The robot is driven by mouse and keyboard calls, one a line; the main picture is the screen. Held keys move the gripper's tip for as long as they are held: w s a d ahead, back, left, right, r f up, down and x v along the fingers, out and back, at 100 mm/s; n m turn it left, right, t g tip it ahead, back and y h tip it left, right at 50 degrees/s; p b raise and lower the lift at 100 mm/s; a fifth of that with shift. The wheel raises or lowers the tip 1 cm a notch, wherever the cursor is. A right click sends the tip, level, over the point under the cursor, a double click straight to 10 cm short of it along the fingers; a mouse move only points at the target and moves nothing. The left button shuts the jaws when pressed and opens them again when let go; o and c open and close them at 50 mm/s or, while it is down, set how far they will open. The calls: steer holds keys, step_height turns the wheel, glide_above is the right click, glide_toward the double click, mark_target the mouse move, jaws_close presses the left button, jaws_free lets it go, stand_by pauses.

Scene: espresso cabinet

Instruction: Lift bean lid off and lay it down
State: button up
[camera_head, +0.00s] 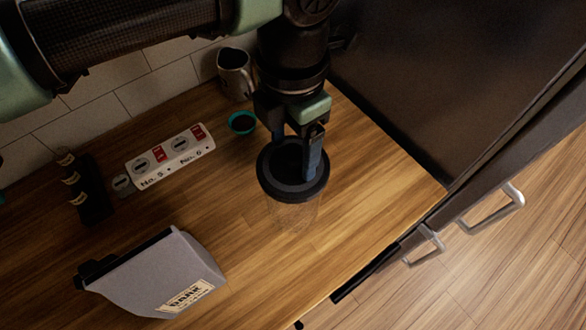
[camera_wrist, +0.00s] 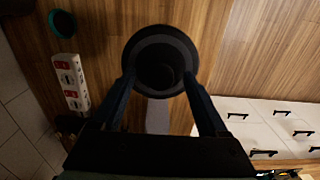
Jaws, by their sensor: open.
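The bean jar (camera_head: 293,213) is clear and stands upright on the wooden counter. Its round black lid (camera_head: 275,179) sits on top of it. In the wrist view the lid (camera_wrist: 160,35) shows from above as a dark disc with a ring and a darker centre. My gripper (camera_head: 297,158) is over the lid, pointing down, with its blue fingers apart. In the wrist view my gripper (camera_wrist: 160,78) has one finger near each side of the lid's rim. I cannot tell whether they touch it.
A power strip (camera_head: 170,157), a small teal bowl (camera_head: 242,123) and a metal pitcher (camera_head: 235,73) are behind. A dark cabinet (camera_head: 450,80) stands at the right. Bare counter (camera_head: 360,210) lies right of the jar.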

steer(key=shift+f, duration=0.15)
steer(key=shift+c, duration=0.3)
jaws_close()
